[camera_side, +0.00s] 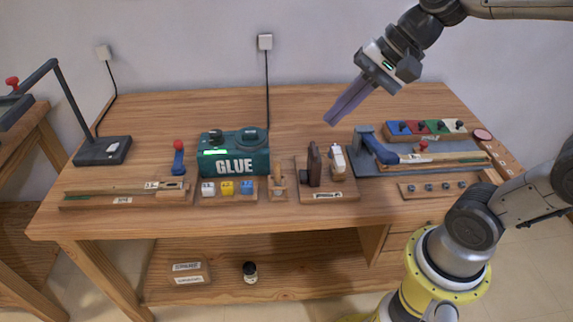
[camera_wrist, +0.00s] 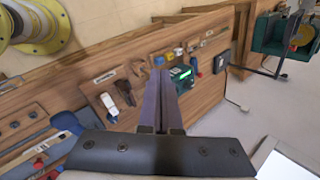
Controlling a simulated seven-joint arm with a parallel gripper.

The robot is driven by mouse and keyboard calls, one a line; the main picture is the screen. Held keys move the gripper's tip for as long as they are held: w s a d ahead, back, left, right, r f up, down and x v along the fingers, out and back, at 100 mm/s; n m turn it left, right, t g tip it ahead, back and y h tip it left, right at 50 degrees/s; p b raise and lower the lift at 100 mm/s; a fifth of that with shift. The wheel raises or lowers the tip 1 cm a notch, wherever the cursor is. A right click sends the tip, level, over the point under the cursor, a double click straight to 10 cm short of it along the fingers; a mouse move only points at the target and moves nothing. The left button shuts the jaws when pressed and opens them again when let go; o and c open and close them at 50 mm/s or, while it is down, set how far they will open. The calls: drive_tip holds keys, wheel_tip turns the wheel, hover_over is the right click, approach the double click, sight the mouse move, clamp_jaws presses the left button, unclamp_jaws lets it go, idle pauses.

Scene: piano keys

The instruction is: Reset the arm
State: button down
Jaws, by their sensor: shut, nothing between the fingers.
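My gripper (camera_side: 329,121) is shut and empty, held in the air above the back middle-right of the wooden workbench (camera_side: 300,108) in the side view. Its long purple-grey fingers point down and to the left, and they lie together with no visible gap. In the wrist view the shut fingers (camera_wrist: 160,78) point up the picture toward the bench and hide part of its tools. The gripper appears apart from everything on the bench.
A teal GLUE box (camera_side: 235,155) stands left of middle. Tools on a wooden stand (camera_side: 328,190) are at centre front. A blue-handled tool (camera_side: 378,147) and coloured blocks (camera_side: 425,127) stand right. A black lamp (camera_side: 102,150) is far left.

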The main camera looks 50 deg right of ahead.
drive_tip(key=s+d+f+n+h, duration=0.2)
drive_tip(key=s+n, duration=0.3)
drive_tip(key=n, duration=0.1)
drive_tip(key=s+d+f+n+h, duration=0.2)
drive_tip(key=s+d+n, duration=0.1)
drive_tip(key=s+n, duration=0.2)
drive_tip(key=shift+s+d+f+n, duration=0.25)
drive_tip(key=shift+f+n, duration=0.1)
drive_tip(key=shift+n, duration=0.45)
idle(0.5)
